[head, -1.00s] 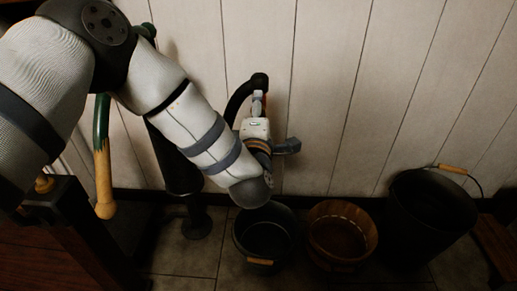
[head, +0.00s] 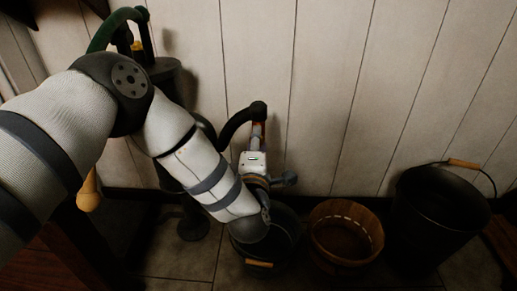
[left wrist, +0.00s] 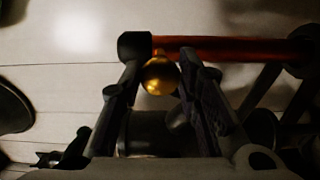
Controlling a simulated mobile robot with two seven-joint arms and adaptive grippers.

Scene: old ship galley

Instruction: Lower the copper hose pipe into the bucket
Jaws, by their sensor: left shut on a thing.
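The copper hose pipe (head: 260,134) hangs from the end of a black hose (head: 240,118), against the pale wall. In the left wrist view the reddish pipe (left wrist: 235,48) lies across the top, with a black fitting at each end. My left gripper (left wrist: 161,62) has its fingers on both sides of a gold ball knob (left wrist: 160,76) beside the pipe and is shut on it. In the head view its fingers are hard to make out above my wrist. A dark bucket (head: 285,268) with a wooden grip stands on the floor below, partly hidden by my arm. My right gripper is out of view.
A wooden tub (head: 376,243) stands right of the dark bucket. A larger black bucket (head: 440,238) with a wooden grip is farther right. A dark pump (head: 190,225) stands left, partly behind my arm. The plank wall (head: 340,80) is close behind.

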